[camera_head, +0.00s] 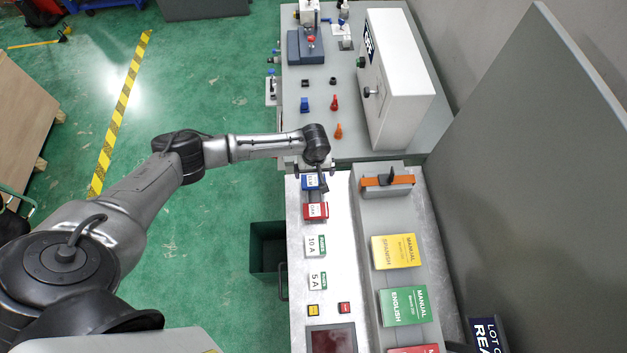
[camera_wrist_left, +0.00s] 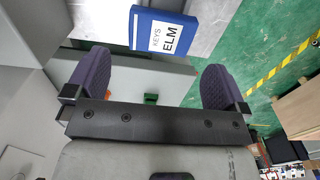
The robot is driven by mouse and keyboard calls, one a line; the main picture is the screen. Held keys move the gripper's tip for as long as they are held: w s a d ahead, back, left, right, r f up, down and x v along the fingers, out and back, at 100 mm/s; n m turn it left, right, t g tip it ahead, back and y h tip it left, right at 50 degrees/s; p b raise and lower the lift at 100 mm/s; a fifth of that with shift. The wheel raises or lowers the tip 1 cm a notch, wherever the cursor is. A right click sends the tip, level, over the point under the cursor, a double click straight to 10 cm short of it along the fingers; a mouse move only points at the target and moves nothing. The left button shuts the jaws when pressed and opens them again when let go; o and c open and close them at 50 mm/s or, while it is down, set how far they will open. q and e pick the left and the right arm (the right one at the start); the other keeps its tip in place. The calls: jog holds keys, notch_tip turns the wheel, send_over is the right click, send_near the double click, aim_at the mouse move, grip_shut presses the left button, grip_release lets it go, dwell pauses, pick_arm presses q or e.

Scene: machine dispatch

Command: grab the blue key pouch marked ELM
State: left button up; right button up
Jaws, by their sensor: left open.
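The blue key pouch marked ELM (camera_wrist_left: 162,33) shows in the left wrist view at the top, with its white KEYS ELM label facing me. In the head view the blue pouch (camera_head: 309,183) lies at the far end of the pale counter, partly covered by my gripper. My left gripper (camera_head: 318,174) is over it. In the left wrist view the left gripper (camera_wrist_left: 152,78) has its two dark fingers wide apart with nothing between them. The pouch lies beyond the fingertips. My right gripper is not in view.
A red pouch (camera_head: 315,211) lies just nearer than the blue one. White cards (camera_head: 315,246), a yellow manual (camera_head: 396,251) and a green manual (camera_head: 406,306) lie nearby. An orange-handled grey block (camera_head: 386,184) stands to the right. A white cabinet (camera_head: 396,80) stands beyond.

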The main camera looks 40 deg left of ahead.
aim_at(314, 180)
pick_arm(q)
jog(key=shift+a+f, duration=0.15)
jog(key=shift+f, duration=3.2)
jog(key=shift+c, duration=0.5)
jog(key=c, duration=0.5)
